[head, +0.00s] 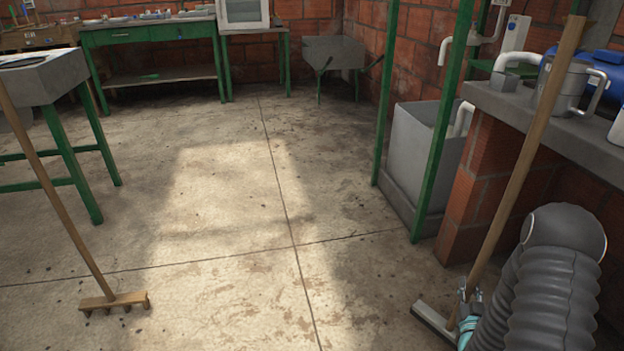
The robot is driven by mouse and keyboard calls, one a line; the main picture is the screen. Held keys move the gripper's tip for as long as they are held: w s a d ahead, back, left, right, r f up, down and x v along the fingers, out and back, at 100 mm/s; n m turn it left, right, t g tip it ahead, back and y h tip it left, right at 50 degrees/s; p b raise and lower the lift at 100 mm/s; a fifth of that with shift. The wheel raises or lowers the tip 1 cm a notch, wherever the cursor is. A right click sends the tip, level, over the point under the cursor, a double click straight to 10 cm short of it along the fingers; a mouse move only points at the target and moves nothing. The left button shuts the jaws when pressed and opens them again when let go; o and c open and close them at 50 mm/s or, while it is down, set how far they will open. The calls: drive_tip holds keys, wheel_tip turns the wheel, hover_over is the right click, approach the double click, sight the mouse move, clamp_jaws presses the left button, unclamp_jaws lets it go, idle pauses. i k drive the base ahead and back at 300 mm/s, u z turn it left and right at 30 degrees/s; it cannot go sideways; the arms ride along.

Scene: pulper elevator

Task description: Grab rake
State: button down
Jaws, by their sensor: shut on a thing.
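A wooden rake (62,206) with a short toothed wooden head stands at the left, its head on the floor and its handle leaning up out of the picture. At the right, a second tool (521,165) has a long wooden handle and a grey bar-shaped head. My gripper (468,297) is at the lower right, shut on the lower handle of this second tool, just above its head. My grey ribbed arm hides part of the gripper. I cannot tell whether the grey head touches the floor.
A brick counter (540,115) with a grey worktop and a metal jug (568,85) stands close on the right. Green posts (440,125) and a grey tank (425,145) are beyond it. The middle floor is clear.

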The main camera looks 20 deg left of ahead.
sight(105, 303)
drive_tip(key=i, duration=0.35)
drive_tip(key=u, duration=3.95)
drive_tip(key=i, duration=0.55)
drive_tip(key=u, duration=0.05)
